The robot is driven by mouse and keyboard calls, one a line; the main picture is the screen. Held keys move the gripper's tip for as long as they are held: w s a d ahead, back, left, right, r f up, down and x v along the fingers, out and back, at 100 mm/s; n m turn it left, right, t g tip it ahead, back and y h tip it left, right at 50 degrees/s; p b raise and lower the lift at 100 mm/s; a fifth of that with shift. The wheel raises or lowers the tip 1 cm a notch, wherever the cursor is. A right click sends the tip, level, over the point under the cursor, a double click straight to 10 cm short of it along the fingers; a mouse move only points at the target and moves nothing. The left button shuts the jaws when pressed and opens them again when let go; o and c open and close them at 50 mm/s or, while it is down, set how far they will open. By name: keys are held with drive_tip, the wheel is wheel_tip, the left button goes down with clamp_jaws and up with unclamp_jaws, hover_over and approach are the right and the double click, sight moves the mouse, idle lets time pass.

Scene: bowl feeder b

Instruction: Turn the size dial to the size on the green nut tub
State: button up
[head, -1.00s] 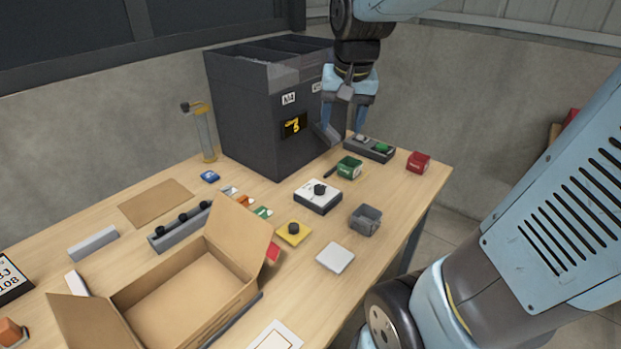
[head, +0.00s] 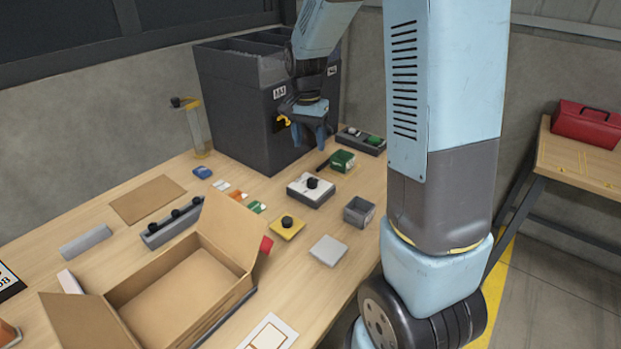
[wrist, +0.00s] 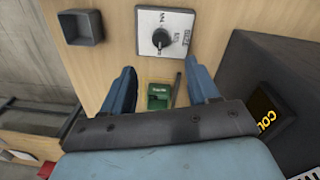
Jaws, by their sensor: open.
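The size dial is a black knob (head: 312,183) on a white-topped box (head: 304,190) on the table. In the wrist view the knob (wrist: 161,38) sits on a white plate with size marks around it, too small to read surely. The green nut tub (head: 343,160) stands behind the box, and in the wrist view the tub (wrist: 159,97) lies between my fingers, partly hidden by my gripper's body. Its label is too small to read. My gripper (head: 312,143) is open and empty above the table, by the dark feeder, apart from the dial and tub.
The dark feeder (head: 232,105) stands behind. A grey bin (head: 359,210), yellow base with black knob (head: 287,227) and light square pad (head: 328,250) lie in front. A switch box (head: 361,141) is behind the tub. An open carton (head: 170,290) fills the front left.

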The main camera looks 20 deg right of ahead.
sight(311, 181)
drive_tip(key=f, duration=1.2)
drive_tip(key=shift+s+d+f, duration=0.2)
drive_tip(key=shift+f, duration=0.15)
drive_tip(key=c, duration=1)
drive_tip(key=shift+a, duration=0.15)
drive_tip(key=shift+c, duration=0.2)
